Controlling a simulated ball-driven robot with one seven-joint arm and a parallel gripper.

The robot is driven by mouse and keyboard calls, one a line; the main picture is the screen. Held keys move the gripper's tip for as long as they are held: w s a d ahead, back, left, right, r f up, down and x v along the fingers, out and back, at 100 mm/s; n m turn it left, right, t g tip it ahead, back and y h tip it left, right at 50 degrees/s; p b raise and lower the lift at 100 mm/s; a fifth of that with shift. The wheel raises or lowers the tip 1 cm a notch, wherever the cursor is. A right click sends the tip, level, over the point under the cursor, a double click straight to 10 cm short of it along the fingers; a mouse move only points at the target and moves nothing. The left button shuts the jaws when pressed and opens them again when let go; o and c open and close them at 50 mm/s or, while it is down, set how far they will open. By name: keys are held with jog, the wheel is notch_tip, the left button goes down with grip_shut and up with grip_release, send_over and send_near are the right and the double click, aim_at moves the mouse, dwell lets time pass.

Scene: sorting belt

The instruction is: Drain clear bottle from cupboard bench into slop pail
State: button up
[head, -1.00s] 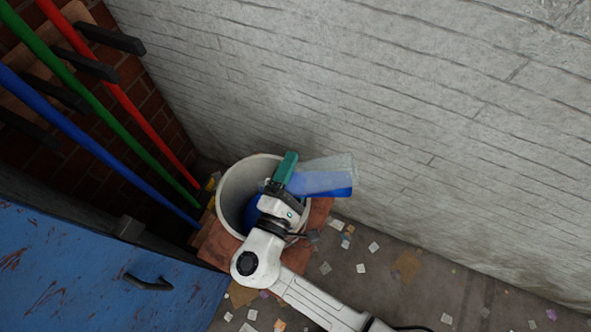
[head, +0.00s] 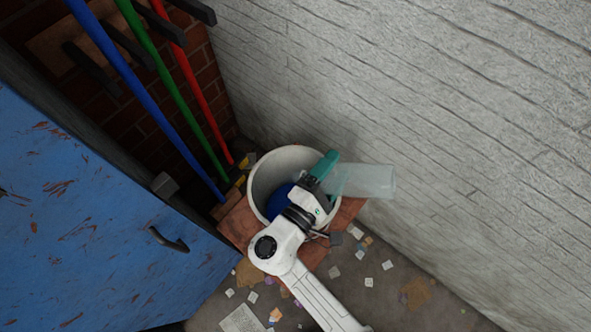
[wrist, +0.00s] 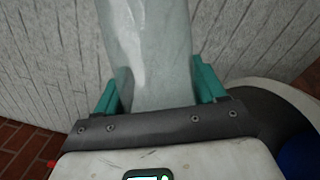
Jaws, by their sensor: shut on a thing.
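The clear bottle (head: 364,181) lies about level in the head view, its body reaching right from my gripper; no blue liquid shows in it. My gripper (head: 325,170), with green fingers, is shut on the bottle above the pail's right side. In the wrist view the bottle (wrist: 152,50) runs up between the green fingers of my gripper (wrist: 158,95). The slop pail (head: 262,175) is pale grey and round, with blue liquid (head: 281,197) inside. The bottle's mouth is hidden behind my gripper. The pail's rim also shows in the wrist view (wrist: 285,92).
A blue rusty cupboard door (head: 75,215) with a dark handle (head: 168,240) stands at left. Blue, green (head: 172,90) and red poles lean in the corner. A pale wall (head: 450,110) runs close behind the bottle. Litter covers the floor at right.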

jog(key=shift+f+m+g+b, duration=0.3)
jog(key=shift+f+m+b, duration=0.35)
jog(key=shift+b, duration=0.25)
jog(key=shift+s+d+f+m+b, duration=0.15)
jog(key=shift+d+f+m+b, duration=0.1)
jog(key=shift+f+m+b, duration=0.35)
jog(key=m+g+y+b, duration=0.1)
jog(key=m, duration=0.1)
jog(key=shift+m, duration=0.35)
jog(key=r+m+y+p, duration=0.1)
jog(key=r, duration=0.1)
jog(key=a+r+m+y+p, duration=0.1)
jog(key=r+m, duration=0.1)
jog(key=r+m+y, duration=0.1)
jog(key=r+m, duration=0.1)
jog(key=shift+w+a+r+g+p, duration=0.2)
jog(key=shift+w+a+g+p, duration=0.05)
jog(key=shift+a+g+p, duration=0.15)
jog(key=w+a+r+m+y+b, duration=0.1)
jog(key=a+r+m+y+b, duration=0.1)
jog(key=a+m+y+b, duration=0.3)
jog(key=shift+w+a+r+m+t+b, duration=0.15)
jog(key=shift+w+a+m+t+b, duration=0.15)
jog(key=shift+a+m+b, duration=1.05)
jog(key=shift+d+n+b, duration=0.25)
jog(key=shift+d+b, duration=0.05)
jog(key=shift+d, duration=0.15)
